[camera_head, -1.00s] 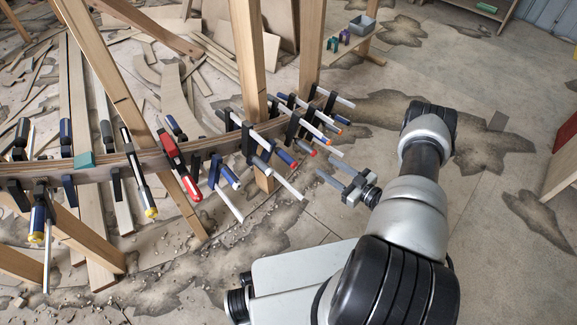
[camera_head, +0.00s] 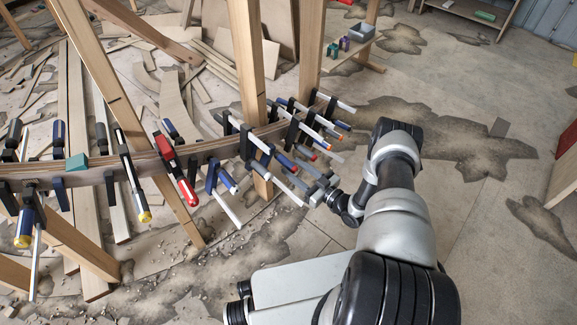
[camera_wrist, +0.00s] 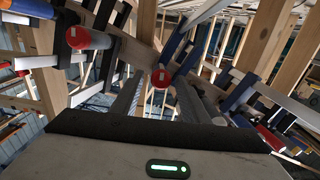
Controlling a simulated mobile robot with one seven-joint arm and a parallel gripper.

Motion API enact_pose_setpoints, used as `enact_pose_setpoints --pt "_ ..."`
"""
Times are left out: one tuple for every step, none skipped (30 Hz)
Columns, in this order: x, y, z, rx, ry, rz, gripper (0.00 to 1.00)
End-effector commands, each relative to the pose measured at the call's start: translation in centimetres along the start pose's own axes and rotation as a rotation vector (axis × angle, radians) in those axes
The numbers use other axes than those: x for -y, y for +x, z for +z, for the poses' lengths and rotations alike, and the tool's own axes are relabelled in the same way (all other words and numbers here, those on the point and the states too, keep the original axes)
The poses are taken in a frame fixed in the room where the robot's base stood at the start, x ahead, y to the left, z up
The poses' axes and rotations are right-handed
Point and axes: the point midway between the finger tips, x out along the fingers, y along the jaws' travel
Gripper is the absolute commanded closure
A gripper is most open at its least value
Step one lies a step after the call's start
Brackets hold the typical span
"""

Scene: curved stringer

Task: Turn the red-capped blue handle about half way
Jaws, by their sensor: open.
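In the head view a blue handle with a red end (camera_head: 286,163) sticks out from the right part of the curved wooden stringer (camera_head: 145,165). My gripper (camera_head: 312,180) is just right of it, fingers pointing left among the clamp ends. In the wrist view a small red cap (camera_wrist: 161,78) sits between the two open fingers of my gripper (camera_wrist: 157,96); the handle behind it is mostly hidden. I cannot tell whether the fingers touch it. A second, larger red cap (camera_wrist: 78,37) on a greyish handle is left of the fingers.
Several other clamps crowd around, including a red one (camera_head: 180,174) and a blue-handled one (camera_head: 226,181). Bare bars stick out close to my gripper. Wooden posts (camera_head: 248,60) stand behind the stringer. The floor on the right (camera_head: 470,210) is mostly clear.

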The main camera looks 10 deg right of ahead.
Motion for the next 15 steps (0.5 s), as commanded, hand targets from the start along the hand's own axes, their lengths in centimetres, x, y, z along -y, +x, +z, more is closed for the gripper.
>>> enact_pose_setpoints --pt "0.1 0.9 0.1 -0.002 -0.001 -0.002 0.59" --pt "0.0 1.3 0.1 -0.001 -0.002 -0.002 0.59" --pt "0.0 1.8 0.1 -0.001 -0.002 -0.001 0.59" --pt "0.0 2.1 0.1 0.000 -0.001 0.000 0.59" --pt "0.0 2.5 0.1 -0.001 -0.001 -0.001 0.59" --pt "0.0 2.8 0.0 -0.001 -0.001 -0.001 0.59" --pt "0.0 3.0 0.0 -0.001 -0.001 -0.001 0.59" --pt "0.0 3.1 0.0 -0.001 -0.001 -0.001 0.59" --pt "0.0 3.3 0.0 0.000 0.000 -0.001 0.59" --pt "0.0 3.4 0.0 0.000 0.000 -0.001 0.59" --pt "0.0 3.4 0.0 0.000 0.000 0.000 0.59" --pt "0.0 3.4 0.0 0.000 0.000 0.000 0.59" --pt "0.0 3.4 0.0 0.000 0.000 0.000 0.59" --pt "0.0 3.4 0.0 0.001 0.000 0.000 0.59" --pt "0.0 3.4 0.0 0.001 0.000 0.000 0.59"
